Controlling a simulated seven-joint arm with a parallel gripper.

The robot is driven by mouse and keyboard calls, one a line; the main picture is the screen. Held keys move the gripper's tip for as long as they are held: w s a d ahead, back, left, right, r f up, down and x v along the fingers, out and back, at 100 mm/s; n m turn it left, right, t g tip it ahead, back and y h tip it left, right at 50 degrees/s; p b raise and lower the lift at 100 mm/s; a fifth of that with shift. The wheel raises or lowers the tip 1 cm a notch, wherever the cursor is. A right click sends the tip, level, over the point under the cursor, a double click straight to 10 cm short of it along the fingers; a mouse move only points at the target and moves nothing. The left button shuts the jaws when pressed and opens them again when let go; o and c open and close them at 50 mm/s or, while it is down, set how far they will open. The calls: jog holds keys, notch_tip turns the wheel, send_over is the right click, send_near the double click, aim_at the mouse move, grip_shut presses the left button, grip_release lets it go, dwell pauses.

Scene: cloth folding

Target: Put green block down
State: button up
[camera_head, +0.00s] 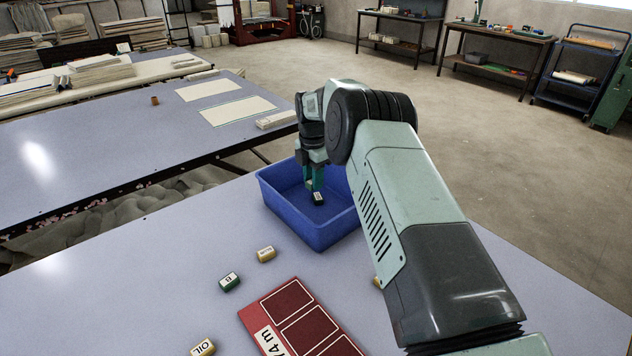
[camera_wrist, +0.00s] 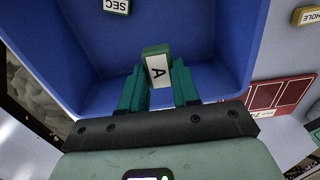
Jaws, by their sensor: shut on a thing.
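A green block with a white face marked "A" (camera_wrist: 157,66) sits between the two teal fingers of my gripper (camera_wrist: 160,82) in the wrist view. My gripper is shut on it. In the head view my gripper (camera_head: 316,186) reaches down inside the blue bin (camera_head: 293,220), with a dark green block (camera_head: 318,198) at its fingertips. In the wrist view the bin's blue floor and walls (camera_wrist: 215,35) surround the held block. Another green block marked "SEC" (camera_wrist: 116,6) lies in the bin, cut off by the top edge. I cannot tell whether the held block touches the floor.
On the grey table (camera_head: 150,290) lie a green block (camera_head: 230,282), a yellow block (camera_head: 266,254) and a yellow "OIL" block (camera_head: 202,348). A red board with framed spaces (camera_head: 300,318) lies in front of the bin. Another yellow block (camera_head: 378,283) is partly hidden by my arm.

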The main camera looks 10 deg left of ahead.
aim_at(313, 220)
notch_tip(313, 220, down, 12)
jog(key=shift+f, duration=0.25)
dwell(0.3)
jog(key=shift+f, duration=0.15)
jog(key=o, duration=1)
